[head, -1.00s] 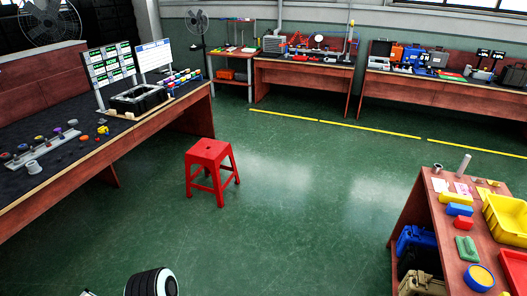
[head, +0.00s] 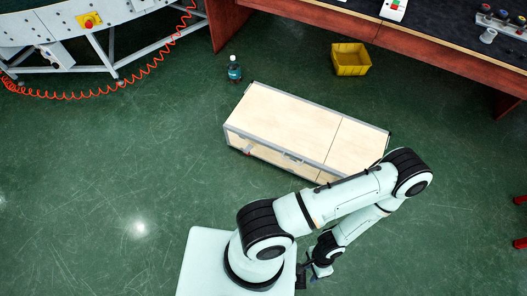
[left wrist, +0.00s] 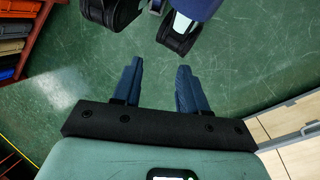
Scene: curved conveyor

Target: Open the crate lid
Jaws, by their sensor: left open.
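A long light-wood crate (head: 280,120) with grey metal edges lies on the green floor in the middle of the head view. Its lid (head: 275,118) is shut and a seam crosses the top toward the right end. A latch-like metal piece shows on its near side. Part of the crate appears at the lower right of the left wrist view (left wrist: 290,122). My left gripper (head: 314,271) is below the crate in the head view, apart from it. In the left wrist view its two blue fingers (left wrist: 157,82) are spread with nothing between them. My right gripper is out of view.
A small dark bottle (head: 234,69) and a yellow bin (head: 351,60) stand on the floor behind the crate. A conveyor (head: 80,25) with an orange coiled hose is at the upper left. A workbench (head: 440,45) is at the upper right. Floor left of the crate is clear.

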